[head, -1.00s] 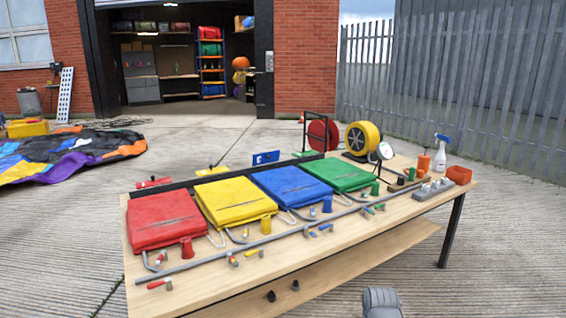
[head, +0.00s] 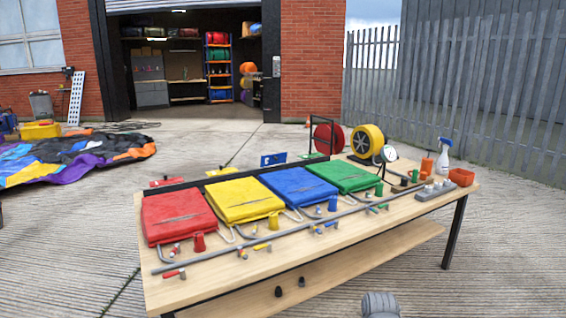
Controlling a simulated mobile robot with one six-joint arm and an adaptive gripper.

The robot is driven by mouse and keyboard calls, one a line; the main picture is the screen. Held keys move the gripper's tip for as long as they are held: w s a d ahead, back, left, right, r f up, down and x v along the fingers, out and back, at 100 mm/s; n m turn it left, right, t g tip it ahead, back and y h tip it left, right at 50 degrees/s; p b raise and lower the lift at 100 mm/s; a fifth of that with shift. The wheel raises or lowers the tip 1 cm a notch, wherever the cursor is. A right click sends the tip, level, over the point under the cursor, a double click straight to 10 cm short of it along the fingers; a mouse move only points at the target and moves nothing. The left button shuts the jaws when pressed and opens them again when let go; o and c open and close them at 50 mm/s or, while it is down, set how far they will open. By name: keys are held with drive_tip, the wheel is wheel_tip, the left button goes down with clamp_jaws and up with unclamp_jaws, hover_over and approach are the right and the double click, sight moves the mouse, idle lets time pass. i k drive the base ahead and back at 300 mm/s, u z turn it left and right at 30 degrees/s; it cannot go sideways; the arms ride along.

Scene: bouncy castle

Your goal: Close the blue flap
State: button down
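A blue padded panel (head: 297,187) lies on the table, third from the left in a row of red, yellow, blue and green ones. A dark slit runs across its top. Behind the black rail at its back edge, a small blue plate (head: 273,159) stands raised and tilted. I cannot tell which of these is the flap. A blue cup-like piece (head: 332,203) stands in front of the blue panel. My gripper is not in view; only a grey part, probably of my arm, shows at the bottom edge.
A crumpled colourful inflatable (head: 70,155) lies at the left.

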sight(271, 160)
drive_tip(key=u, duration=0.1)
drive_tip(key=i, duration=0.95)
drive_tip(key=z, duration=0.05)
